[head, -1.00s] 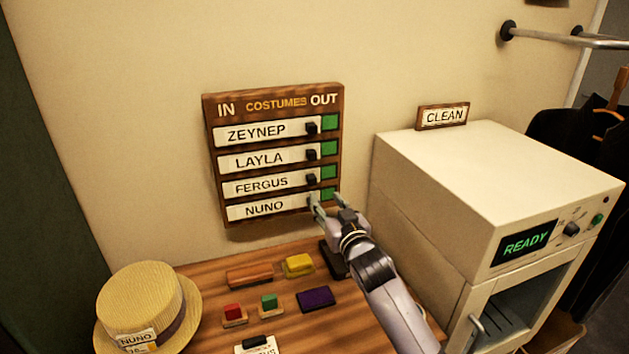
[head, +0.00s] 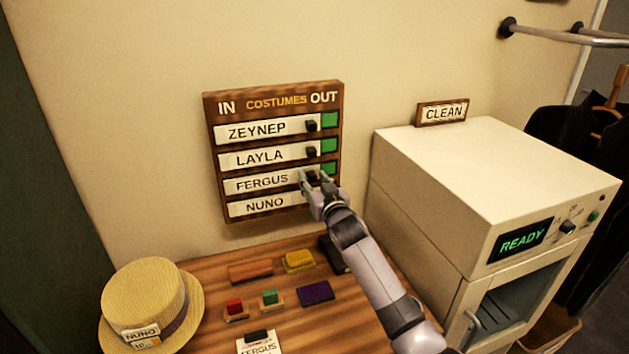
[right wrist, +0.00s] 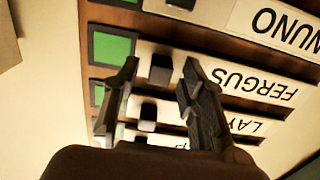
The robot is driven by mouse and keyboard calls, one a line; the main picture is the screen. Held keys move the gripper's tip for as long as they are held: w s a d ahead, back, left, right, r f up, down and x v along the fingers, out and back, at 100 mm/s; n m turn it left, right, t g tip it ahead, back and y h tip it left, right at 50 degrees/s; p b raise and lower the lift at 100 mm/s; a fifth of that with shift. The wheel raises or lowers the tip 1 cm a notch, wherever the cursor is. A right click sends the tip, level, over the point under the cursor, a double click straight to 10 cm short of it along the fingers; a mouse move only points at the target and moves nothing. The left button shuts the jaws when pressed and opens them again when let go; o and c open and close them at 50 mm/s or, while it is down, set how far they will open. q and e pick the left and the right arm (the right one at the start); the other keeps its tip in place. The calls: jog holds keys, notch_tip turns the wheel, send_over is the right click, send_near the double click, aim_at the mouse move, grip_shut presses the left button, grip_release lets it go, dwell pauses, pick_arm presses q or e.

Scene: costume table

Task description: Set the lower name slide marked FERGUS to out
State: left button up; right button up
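The costumes board (head: 273,98) hangs on the wall, with IN at its left and OUT at its right. Its third row holds the white FERGUS slide (head: 262,182), which has a black knob near its right end. A green square shows to the right of the slide. In the right wrist view the FERGUS slide (right wrist: 240,78) appears upside down, with its knob (right wrist: 160,68) between my fingers. My right gripper (head: 315,178) is open at this knob, one finger on each side. Small gaps show beside the knob. My left gripper is not in view.
ZEYNEP (head: 257,131) and LAYLA (head: 260,157) slides are above, NUNO (head: 264,205) close below. The white cabinet (head: 480,185) stands right of my arm. A straw hat (head: 145,295) and several small blocks lie on the wooden table (head: 215,268).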

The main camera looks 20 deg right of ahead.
jog(key=shift+c, duration=0.5)
grip_shut()
jog(key=d+p, duration=0.1)
jog(key=d, duration=0.5)
jog(key=shift+w, duration=0.1)
jog(key=shift+a, duration=0.15)
